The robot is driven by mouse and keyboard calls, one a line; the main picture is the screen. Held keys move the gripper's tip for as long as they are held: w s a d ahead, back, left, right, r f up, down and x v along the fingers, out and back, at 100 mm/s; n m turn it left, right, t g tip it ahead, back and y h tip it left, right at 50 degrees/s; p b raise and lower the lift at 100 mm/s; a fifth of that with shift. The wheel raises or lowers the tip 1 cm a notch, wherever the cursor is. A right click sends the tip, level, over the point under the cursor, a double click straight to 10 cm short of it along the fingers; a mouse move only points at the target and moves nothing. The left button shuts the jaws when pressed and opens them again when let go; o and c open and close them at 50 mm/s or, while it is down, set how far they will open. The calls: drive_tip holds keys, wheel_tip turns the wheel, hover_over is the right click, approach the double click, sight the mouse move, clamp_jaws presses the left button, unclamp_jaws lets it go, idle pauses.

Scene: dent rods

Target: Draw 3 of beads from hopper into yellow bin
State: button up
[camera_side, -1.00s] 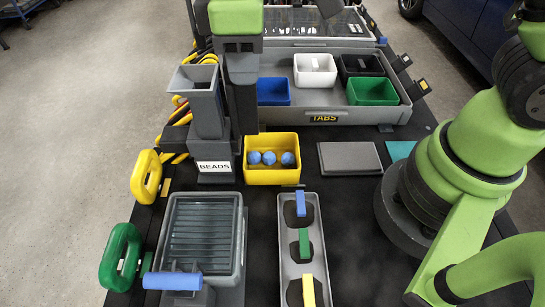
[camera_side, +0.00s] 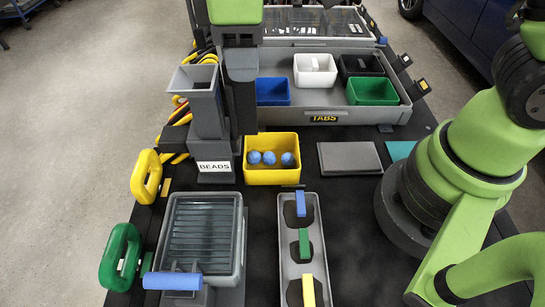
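The grey hopper (camera_side: 200,95) stands at the left of the work area, with a white BEADS label (camera_side: 214,166) at its base. The yellow bin (camera_side: 272,177) sits just right of the hopper's base, and three blue beads (camera_side: 269,158) lie in a row inside it. My arm's green and grey end comes down from the top, beside and behind the hopper. My gripper's fingertips cannot be made out, so whether it is open or shut does not show.
A grey tray labelled TABS holds blue (camera_side: 273,91), white (camera_side: 315,70), black (camera_side: 361,66) and green (camera_side: 373,91) bins. A narrow tray (camera_side: 286,274) with coloured handles and a ribbed lidded box (camera_side: 202,235) lie in front. A grey flat block (camera_side: 349,158) lies right of the yellow bin.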

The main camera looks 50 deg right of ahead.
drive_tip(key=shift+r, duration=3)
drive_tip(key=s+d+r+m+t+y, duration=0.1)
drive_tip(key=s+d+r+m+t, duration=0.1)
drive_tip(key=s+d+m, duration=0.3)
drive_tip(key=s+d+r+m+t+y, duration=0.1)
drive_tip(key=s+d+r+m+t, duration=0.1)
drive_tip(key=s+d+m+t, duration=0.3)
drive_tip(key=s+m, duration=0.3)
drive_tip(key=s, duration=0.1)
drive_tip(key=shift+s+d+r, duration=0.25)
drive_tip(key=shift+s+r, duration=0.1)
drive_tip(key=shift+r, duration=0.05)
